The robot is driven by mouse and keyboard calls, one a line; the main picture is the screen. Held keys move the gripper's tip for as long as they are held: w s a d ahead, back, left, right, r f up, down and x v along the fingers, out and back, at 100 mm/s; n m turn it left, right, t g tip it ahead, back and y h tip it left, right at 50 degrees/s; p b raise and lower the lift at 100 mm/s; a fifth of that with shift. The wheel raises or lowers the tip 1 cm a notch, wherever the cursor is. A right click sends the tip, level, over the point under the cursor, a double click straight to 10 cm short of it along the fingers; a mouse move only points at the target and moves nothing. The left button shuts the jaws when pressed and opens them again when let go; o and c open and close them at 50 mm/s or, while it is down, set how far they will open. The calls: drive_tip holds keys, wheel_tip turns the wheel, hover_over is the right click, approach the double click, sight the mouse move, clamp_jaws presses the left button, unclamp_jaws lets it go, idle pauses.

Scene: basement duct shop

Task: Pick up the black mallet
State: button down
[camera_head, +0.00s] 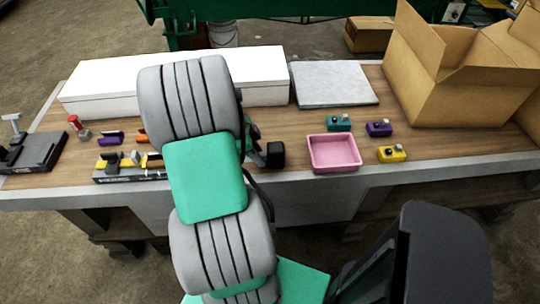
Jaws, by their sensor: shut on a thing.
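A black block-shaped head, which looks like the black mallet (275,154), shows just right of my arm near the front edge of the workbench. My gripper (257,155) is mostly hidden behind my grey and green arm; only some dark parts show beside the black head. It is shut on the mallet. The mallet's handle is hidden, and I cannot tell whether the mallet touches the bench.
Open cardboard boxes (445,85) fill the right. A white box (105,88) and grey slab (333,84) lie behind. Small tools crowd the left.

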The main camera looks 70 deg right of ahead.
drive_tip(key=shift+r, duration=0.55)
drive_tip(key=w+a+r+b, duration=0.1)
drive_tip(key=w+a+r, duration=0.1)
drive_tip(key=a+r, duration=0.4)
drive_tip(key=w+a+r+b, duration=0.1)
drive_tip(key=w+a+r, duration=0.2)
drive_tip(key=a+r, duration=0.3)
drive_tip(key=shift+w+a, duration=0.25)
drive_tip(key=shift+a, duration=0.25)
drive_tip(key=c, duration=1.7)
unclamp_jaws()
drive_tip(key=shift+c, duration=0.2)
clamp_jaws()
